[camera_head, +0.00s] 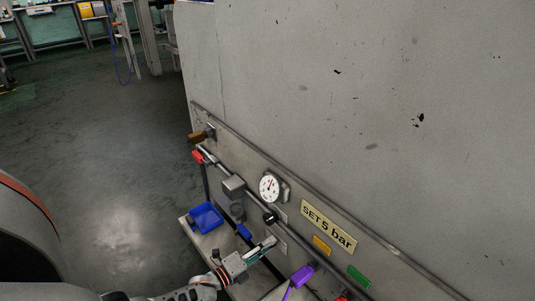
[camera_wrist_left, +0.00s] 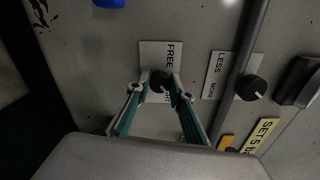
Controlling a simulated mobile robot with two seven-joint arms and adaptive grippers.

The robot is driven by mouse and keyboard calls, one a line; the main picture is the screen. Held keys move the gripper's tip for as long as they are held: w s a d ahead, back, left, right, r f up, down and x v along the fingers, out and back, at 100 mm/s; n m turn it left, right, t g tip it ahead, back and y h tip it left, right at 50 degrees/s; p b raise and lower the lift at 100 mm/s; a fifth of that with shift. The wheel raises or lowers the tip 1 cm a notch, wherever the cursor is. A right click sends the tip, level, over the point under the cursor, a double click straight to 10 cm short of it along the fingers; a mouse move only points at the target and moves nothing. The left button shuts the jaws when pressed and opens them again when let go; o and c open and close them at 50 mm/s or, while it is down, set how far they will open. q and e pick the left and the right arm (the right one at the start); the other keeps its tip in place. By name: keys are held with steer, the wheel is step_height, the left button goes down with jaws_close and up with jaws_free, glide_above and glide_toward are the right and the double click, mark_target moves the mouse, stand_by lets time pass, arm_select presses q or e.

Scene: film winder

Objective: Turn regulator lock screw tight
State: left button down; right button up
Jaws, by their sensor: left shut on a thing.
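The lock screw is a small black knob (camera_wrist_left: 160,82) in the left wrist view, in front of a white plate (camera_wrist_left: 150,55) lettered "FREE", its other word mostly hidden. My left gripper (camera_wrist_left: 160,88) is shut on this knob, one teal finger on each side. In the head view my left gripper (camera_head: 268,244) reaches the panel from below and hides the knob. The regulator knob (camera_wrist_left: 250,88), black, is to the right beside a plate (camera_wrist_left: 217,75) lettered "LESS" and "MORE"; it also shows in the head view (camera_head: 270,217). My right gripper is not in view.
A round gauge (camera_head: 270,187) and a yellow "SET 5 bar" sign (camera_head: 329,227) are on the panel near the gripper. A pipe (camera_head: 250,198) runs along it. A blue tray (camera_head: 208,217) is to the left; a purple part (camera_head: 302,275) is to the right. Floor at left is open.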

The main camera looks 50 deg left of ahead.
arm_select(q)
steer(key=shift+s+m, duration=0.1)
steer(key=shift+m, duration=0.6)
steer(key=c, duration=1.8)
jaws_free()
steer(key=s, duration=0.8)
steer(key=s+a, duration=0.1)
steer(key=s, duration=0.3)
